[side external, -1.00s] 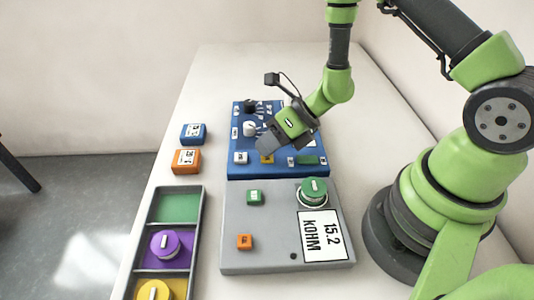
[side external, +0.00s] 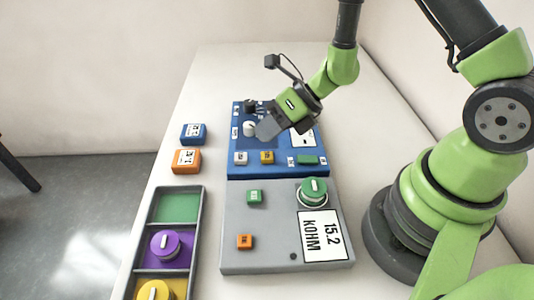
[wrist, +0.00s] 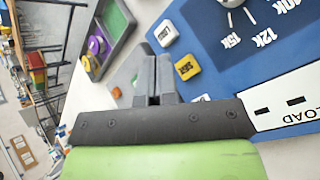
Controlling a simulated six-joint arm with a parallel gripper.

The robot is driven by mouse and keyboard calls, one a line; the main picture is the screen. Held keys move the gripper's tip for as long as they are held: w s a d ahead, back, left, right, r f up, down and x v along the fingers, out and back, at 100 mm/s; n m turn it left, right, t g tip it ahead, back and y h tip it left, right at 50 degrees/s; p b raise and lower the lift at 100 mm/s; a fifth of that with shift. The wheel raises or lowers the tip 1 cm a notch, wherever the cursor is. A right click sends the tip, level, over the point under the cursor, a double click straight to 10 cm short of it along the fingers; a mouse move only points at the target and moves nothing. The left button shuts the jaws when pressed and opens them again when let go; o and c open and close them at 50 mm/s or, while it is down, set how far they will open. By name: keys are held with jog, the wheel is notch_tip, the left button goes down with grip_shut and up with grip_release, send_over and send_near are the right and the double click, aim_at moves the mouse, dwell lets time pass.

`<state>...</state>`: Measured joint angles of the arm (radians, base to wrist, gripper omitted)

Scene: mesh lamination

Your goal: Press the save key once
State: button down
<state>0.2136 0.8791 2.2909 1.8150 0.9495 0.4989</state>
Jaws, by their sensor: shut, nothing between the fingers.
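A yellow key (side external: 267,157) and a white key (side external: 240,158) sit side by side near the front edge of the blue panel (side external: 235,172). The wrist view also shows the yellow key (wrist: 187,67) and the white key (wrist: 166,33); their lettering is too small to read surely, so I cannot tell which is the save key. My gripper (side external: 264,133) is shut and empty, raised above the blue panel behind the yellow key. In the wrist view its fingertips (wrist: 157,58) are together, to the left of the yellow key and apart from it.
A tray (side external: 200,215) with knobs and two small blocks (side external: 193,133) lie left.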

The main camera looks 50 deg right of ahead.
aim_at(268, 154)
jog(key=shift+r, duration=1.55)
jog(key=shift+r, duration=0.1)
jog(key=s+a+r+n+g+y, duration=0.1)
jog(key=s+a+r+n, duration=0.2)
jog(key=r+n, duration=0.7)
jog(key=s+d+r+n+t+h, duration=0.1)
jog(key=s+r+n, duration=0.4)
jog(key=n, duration=0.5)
jog(key=s+d+r+n+t+h, duration=0.1)
jog(key=s+d+r+n+h, duration=0.2)
jog(key=s+r+n+h, duration=0.2)
jog(key=s+n, duration=0.3)
jog(key=n, duration=0.2)
jog(key=shift+d+n, duration=0.35)
jog(key=shift+n, duration=0.05)
